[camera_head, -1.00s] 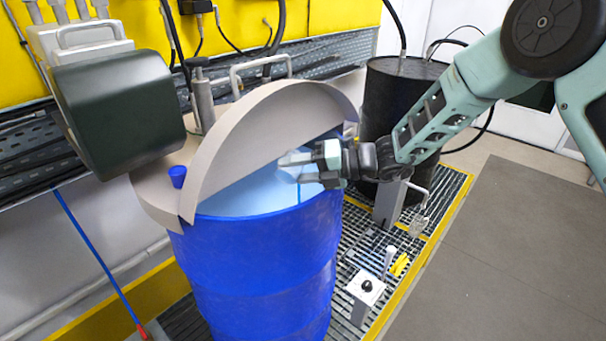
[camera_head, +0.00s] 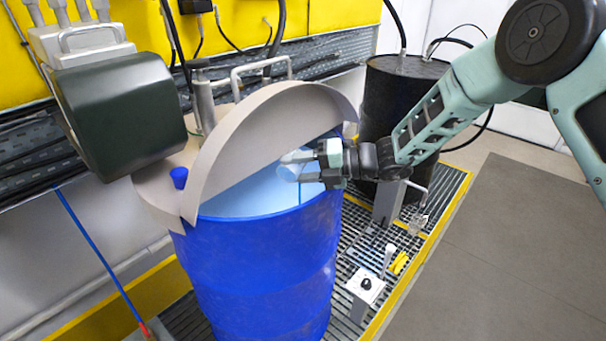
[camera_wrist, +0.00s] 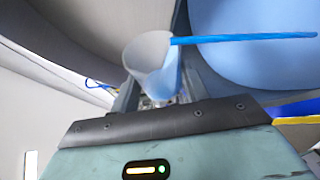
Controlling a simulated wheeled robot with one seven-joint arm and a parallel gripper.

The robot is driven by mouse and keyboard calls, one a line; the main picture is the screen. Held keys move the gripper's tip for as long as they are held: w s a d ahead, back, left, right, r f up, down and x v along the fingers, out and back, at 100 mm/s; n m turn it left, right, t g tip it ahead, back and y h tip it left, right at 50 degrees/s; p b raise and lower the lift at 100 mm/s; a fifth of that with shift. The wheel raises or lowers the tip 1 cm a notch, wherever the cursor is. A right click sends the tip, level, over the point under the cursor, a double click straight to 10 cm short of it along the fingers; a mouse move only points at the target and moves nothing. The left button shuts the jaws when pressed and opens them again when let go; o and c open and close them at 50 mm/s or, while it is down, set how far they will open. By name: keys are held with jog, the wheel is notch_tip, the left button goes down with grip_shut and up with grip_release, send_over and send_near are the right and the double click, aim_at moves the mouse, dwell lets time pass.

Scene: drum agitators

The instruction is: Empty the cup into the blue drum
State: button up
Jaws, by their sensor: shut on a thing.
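The blue drum (camera_head: 262,270) stands at the centre with its half lid (camera_head: 250,135) tilted up and its front half open, showing a pale blue inside. My gripper (camera_head: 308,170) is over the right side of this opening. It is shut on a small pale, translucent cup (camera_head: 289,170), which lies tilted with its mouth toward the left. In the wrist view the cup (camera_wrist: 150,62) sits between the fingers. A thin blue strip (camera_wrist: 245,38) runs right from near the cup's rim; I cannot tell if it is joined. The cup's contents cannot be made out.
A dark green motor housing (camera_head: 118,112) hangs left of the drum. A small blue cap (camera_head: 179,178) sits on the fixed lid part. A black drum (camera_head: 385,95) stands behind my arm. A control box (camera_head: 366,285) is on the grating at right. The grey floor at right is clear.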

jog(key=shift+w+d+r+m+p, duration=0.2)
jog(key=shift+w+m+p, duration=0.25)
jog(key=shift+p, duration=0.3)
jog(key=shift+w+r+m+g+y+p, duration=0.15)
jog(key=shift+r+m+g+y+p, duration=0.3)
jog(key=shift+m+p, duration=0.45)
dwell(0.8)
